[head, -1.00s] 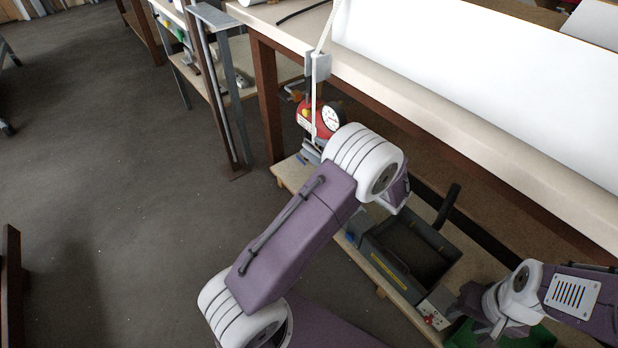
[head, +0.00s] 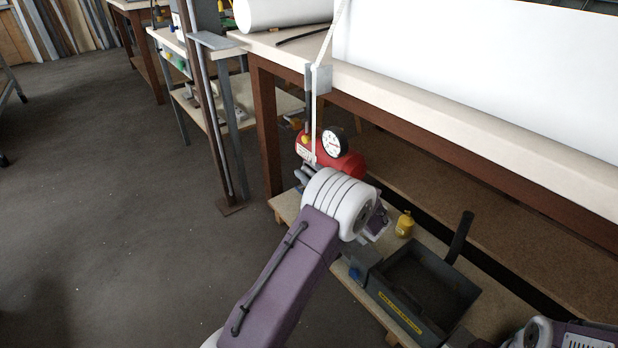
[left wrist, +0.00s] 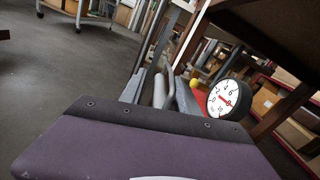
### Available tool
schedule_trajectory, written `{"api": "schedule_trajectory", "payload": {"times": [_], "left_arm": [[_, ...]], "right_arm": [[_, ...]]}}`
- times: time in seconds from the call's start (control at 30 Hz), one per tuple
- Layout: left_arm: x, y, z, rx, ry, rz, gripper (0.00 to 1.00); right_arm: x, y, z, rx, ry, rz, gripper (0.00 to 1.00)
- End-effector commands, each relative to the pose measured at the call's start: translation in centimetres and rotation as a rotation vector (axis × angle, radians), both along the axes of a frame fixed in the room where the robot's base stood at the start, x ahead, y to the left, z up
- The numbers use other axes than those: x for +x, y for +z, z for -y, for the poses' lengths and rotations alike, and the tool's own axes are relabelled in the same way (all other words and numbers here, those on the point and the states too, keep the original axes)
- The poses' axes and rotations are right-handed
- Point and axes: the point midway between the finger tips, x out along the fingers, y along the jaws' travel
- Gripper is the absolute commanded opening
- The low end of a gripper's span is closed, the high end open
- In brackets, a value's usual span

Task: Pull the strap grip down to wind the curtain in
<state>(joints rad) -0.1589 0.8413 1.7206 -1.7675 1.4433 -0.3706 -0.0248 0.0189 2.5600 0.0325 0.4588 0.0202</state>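The white curtain (head: 480,75) lies as a broad sheet over the bench at the upper right. A thin pale strap (head: 314,125) runs down from it past a grey bracket (head: 322,79) at the bench edge and hangs below. My left gripper (head: 309,176) is at the strap's lower end, in front of the red tank; my white wrist partly hides it. In the left wrist view, grey finger-like parts (left wrist: 150,90) show beyond my purple wrist cover. I cannot make out the strap grip or whether the fingers are closed on it. My right gripper is out of view; only its arm shows at the lower right.
A red tank (head: 349,163) with a round gauge (head: 334,141) stands close beside my left gripper. A yellow bottle (head: 404,225) and a dark open toolbox (head: 425,290) are on the low shelf. A brown post (head: 205,110) stands left. The floor (head: 100,220) at left is clear.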

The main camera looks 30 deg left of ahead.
Motion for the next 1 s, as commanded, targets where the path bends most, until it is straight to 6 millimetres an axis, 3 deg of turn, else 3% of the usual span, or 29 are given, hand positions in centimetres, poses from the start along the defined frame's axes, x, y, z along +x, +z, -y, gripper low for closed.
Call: {"api": "schedule_trajectory", "payload": {"times": [0.23, 0.37, 0.4, 1.0], "left_arm": [[0.06, 0.1, -0.16, 0.0, 0.0, 0.0, 0.38], [0.05, 0.09, -0.14, 0.0, 0.0, 0.0, 0.02], [0.05, 0.09, -0.14, 0.0, 0.0, 0.0, 0.0], [0.03, 0.04, -0.12, 0.0, 0.0, -0.001, 0.0]], "right_arm": [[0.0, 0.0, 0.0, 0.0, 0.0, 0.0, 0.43], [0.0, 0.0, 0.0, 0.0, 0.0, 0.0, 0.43], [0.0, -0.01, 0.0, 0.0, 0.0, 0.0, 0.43], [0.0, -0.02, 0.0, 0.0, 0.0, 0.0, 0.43]]}}
